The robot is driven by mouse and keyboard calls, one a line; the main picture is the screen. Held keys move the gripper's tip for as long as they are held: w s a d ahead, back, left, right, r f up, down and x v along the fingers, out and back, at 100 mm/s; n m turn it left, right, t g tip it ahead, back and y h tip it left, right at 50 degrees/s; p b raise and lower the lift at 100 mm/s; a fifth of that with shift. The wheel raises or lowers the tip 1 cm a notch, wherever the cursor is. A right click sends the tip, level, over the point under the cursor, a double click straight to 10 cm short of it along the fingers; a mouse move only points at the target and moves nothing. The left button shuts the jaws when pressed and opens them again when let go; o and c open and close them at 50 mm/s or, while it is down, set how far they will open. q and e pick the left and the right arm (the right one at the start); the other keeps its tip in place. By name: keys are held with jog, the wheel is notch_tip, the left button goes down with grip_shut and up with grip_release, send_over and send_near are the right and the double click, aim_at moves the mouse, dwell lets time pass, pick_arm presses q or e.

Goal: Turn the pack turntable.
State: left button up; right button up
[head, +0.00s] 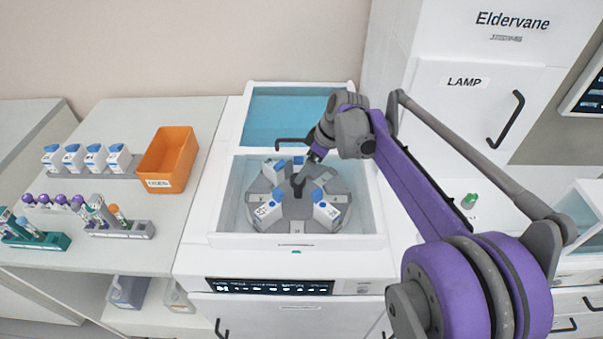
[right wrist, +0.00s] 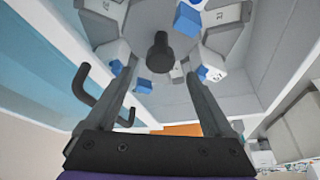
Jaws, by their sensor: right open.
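The pack turntable (head: 292,224) is a grey round plate inside an open white compartment of the machine. It carries several white packs with blue caps (head: 268,213) around its rim. A dark central knob (head: 298,185) stands up from its middle. My right gripper (head: 305,170) reaches down from above, close to the knob. In the right wrist view the gripper (right wrist: 160,70) is open, with its two fingers spread and the knob (right wrist: 160,52) showing between them, apart from both. Whether the fingertips are level with the knob is unclear. My left gripper is not in view.
A blue-glazed lid (head: 300,115) with a black handle (head: 291,143) is behind the compartment, close to my right wrist. The compartment walls (head: 225,195) surround the turntable. On the left bench are an orange bin (head: 168,158), a row of packs (head: 95,157) and tube racks (head: 122,230).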

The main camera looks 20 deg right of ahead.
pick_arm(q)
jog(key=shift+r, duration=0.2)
pick_arm(e)
jog(key=v, duration=0.5)
jog(key=shift+s+r, duration=0.1)
